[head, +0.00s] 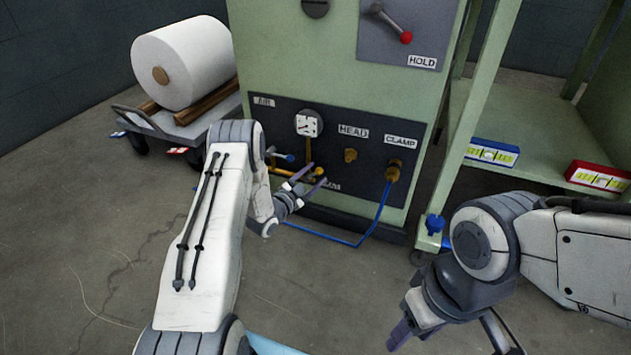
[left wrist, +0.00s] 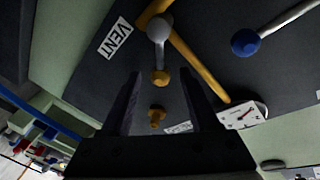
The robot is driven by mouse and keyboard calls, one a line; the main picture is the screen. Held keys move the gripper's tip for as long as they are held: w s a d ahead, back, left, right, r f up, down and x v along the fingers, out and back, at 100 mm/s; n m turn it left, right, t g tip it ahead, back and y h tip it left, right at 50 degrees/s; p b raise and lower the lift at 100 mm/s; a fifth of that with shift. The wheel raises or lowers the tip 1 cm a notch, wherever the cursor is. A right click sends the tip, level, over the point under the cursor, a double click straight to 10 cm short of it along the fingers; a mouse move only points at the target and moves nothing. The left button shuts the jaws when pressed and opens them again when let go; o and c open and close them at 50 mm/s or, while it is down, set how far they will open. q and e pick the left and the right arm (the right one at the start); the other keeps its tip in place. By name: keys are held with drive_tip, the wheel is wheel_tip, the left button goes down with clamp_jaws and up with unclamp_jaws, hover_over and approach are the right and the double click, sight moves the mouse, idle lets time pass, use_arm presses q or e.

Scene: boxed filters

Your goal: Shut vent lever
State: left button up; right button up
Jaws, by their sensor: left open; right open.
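The vent lever (left wrist: 158,29), with a grey ball knob on a short stem, shows in the left wrist view beside the VENT label (left wrist: 115,38). Its stem runs to a brass fitting on the dark panel. My left gripper (head: 314,176) is open at the lower part of this panel; in the left wrist view its fingertips (left wrist: 159,74) lie on either side of the brass fitting, and the knob appears beyond them. I cannot tell whether they touch the lever. In the head view the gripper hides most of the lever. My right gripper (head: 450,337) is open and empty, low at the right.
A blue-knobbed lever (left wrist: 246,42) and a gauge (left wrist: 242,115) are nearby on the panel. A blue hose (head: 372,222) hangs from the CLAMP fitting. The HOLD lever (head: 389,22) is higher up. A roll on a cart (head: 185,62) stands left; boxed filters (head: 598,178) sit on the right shelf.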

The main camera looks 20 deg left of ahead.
use_arm(q)
drive_tip(key=shift+w+d, duration=0.15)
drive_tip(key=shift+w, duration=0.35)
drive_tip(key=shift+c, duration=0.3)
clamp_jaws()
idle(0.9)
